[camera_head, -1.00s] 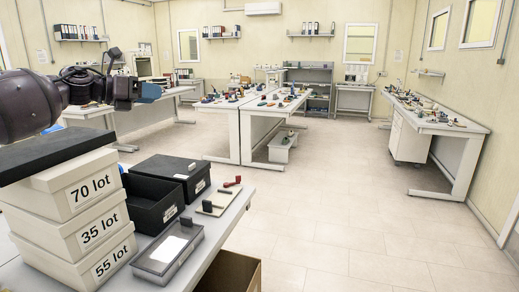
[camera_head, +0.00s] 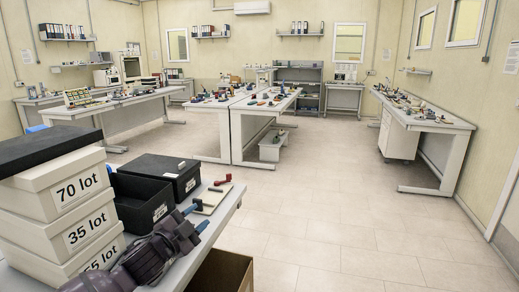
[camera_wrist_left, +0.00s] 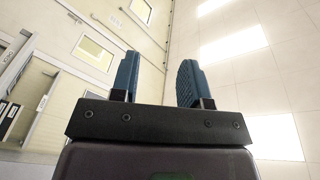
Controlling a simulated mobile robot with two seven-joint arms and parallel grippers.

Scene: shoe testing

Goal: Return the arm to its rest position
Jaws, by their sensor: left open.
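My left arm (camera_head: 150,255) comes in low at the bottom of the head view, dark purple. My right gripper is in neither view.
Stacked white lot boxes (camera_head: 60,190) with a black lid stand at the near left. Black boxes (camera_head: 140,200) sit beside them. An open cardboard box (camera_head: 222,272) is below the table edge. Floor (camera_head: 330,205) to the right is clear.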

